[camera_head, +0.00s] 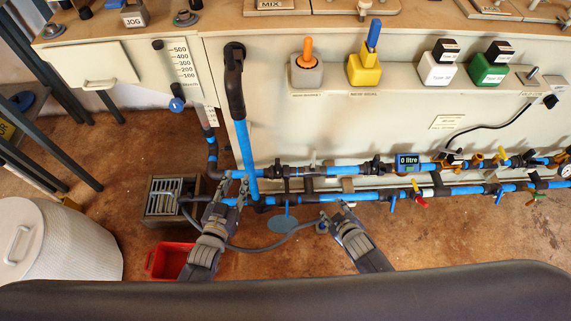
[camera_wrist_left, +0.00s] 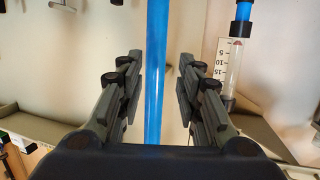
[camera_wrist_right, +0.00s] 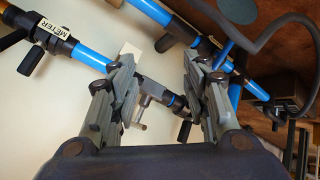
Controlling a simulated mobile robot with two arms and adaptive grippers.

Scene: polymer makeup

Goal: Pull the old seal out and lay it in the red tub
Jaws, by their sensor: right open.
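The red tub (camera_head: 168,262) stands on the floor at the lower left, partly hidden by my left arm. My left gripper (camera_head: 237,183) is open near the lower end of the upright blue pipe (camera_head: 248,155). In the left wrist view the blue pipe (camera_wrist_left: 157,70) shows between the spread fingers, with gaps on both sides. My right gripper (camera_head: 333,213) is open and empty below the horizontal pipes. In the right wrist view a dark fitting with a blue band (camera_wrist_right: 176,101) lies beyond the open fingers. I cannot make out the old seal for certain.
Horizontal blue pipes (camera_head: 340,170) with several valves run along the panel's foot. A grated drain box (camera_head: 174,197) stands left of my left gripper, with a hose trailing from it. A white lidded bin (camera_head: 60,245) is at the far left. Floor at the right is clear.

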